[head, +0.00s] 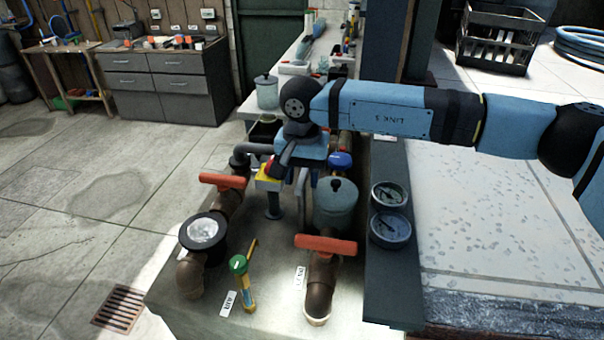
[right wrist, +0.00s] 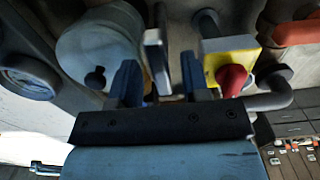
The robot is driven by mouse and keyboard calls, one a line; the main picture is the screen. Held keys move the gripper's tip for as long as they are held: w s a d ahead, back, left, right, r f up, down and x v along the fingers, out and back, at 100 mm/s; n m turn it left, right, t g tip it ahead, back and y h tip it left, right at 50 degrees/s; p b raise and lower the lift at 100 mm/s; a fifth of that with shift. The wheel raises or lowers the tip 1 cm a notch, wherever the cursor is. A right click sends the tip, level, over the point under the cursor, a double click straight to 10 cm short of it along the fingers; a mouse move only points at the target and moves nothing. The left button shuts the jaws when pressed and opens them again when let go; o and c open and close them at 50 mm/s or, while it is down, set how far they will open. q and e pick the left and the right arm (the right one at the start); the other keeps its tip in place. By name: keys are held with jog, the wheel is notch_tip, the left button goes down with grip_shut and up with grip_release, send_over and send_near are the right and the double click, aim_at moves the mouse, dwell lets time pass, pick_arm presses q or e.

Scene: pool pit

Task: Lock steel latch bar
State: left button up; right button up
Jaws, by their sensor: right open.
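A grey steel bar, which looks like the latch bar, stands upright by the pipework in the head view (head: 302,187); my arm hides its upper part. In the right wrist view the bar (right wrist: 157,62) shows between the two dark fingers of my right gripper (right wrist: 158,75). The fingers are apart, with gaps visible on both sides of the bar; I cannot tell whether either touches it. In the head view my right gripper (head: 292,163) is partly hidden under its wrist. My left gripper is not in view.
A grey lidded canister (head: 336,205) is on the other side. Red-handled valves (head: 326,245) and two gauges (head: 389,211) are nearby. The floor at left is open.

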grip_shut()
